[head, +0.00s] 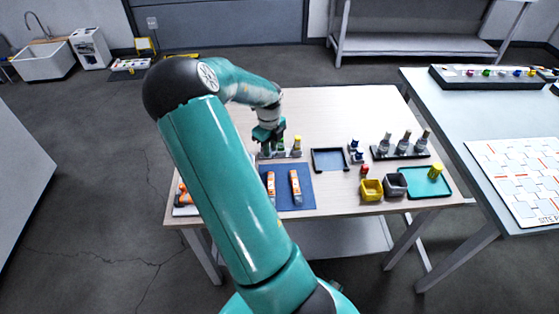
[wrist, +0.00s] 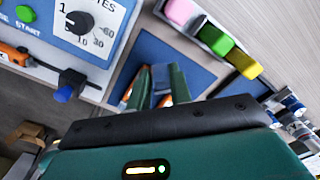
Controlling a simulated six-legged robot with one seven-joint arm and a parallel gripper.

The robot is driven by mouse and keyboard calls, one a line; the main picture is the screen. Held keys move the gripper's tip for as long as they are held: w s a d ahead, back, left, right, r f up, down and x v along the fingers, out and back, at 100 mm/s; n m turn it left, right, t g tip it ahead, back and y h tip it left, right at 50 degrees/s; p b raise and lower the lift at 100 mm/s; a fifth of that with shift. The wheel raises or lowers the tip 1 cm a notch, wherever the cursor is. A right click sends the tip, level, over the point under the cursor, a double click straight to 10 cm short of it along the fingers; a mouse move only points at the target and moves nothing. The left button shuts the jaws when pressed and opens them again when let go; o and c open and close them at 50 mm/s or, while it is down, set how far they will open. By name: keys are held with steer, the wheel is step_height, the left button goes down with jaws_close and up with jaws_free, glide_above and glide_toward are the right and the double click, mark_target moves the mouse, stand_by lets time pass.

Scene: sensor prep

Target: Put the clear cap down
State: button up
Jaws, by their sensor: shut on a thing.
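My gripper (head: 268,140) is over the back left part of the table, just behind the blue mat (head: 283,203). In the wrist view my gripper (wrist: 160,80) has its two green fingers shut on a small pale, see-through piece, which looks like the clear cap (wrist: 160,75). It is held between the fingertips over the blue mat. In the head view the cap is hidden by my gripper. The gap between the cap and the mat cannot be told.
A rack with pink (wrist: 180,10), green (wrist: 215,38) and yellow (wrist: 243,63) caps stands close to my gripper. Orange-and-white tools (head: 295,187) lie on the mat.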

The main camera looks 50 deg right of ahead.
mark_target(279, 167)
steer(key=f, duration=0.1)
steer(key=s+d+f, duration=0.1)
steer(key=s+f, duration=0.1)
steer(key=shift+s+d+f, duration=0.1)
steer(key=shift+d+f, duration=0.1)
steer(key=shift+d, duration=0.2)
steer(key=shift+s+d+f, duration=0.1)
steer(key=shift+s+f, duration=0.05)
steer(key=shift+f, duration=1.55)
steer(key=shift+f, duration=0.1)
steer(key=o, duration=0.7)
steer(key=shift+o, duration=0.2)
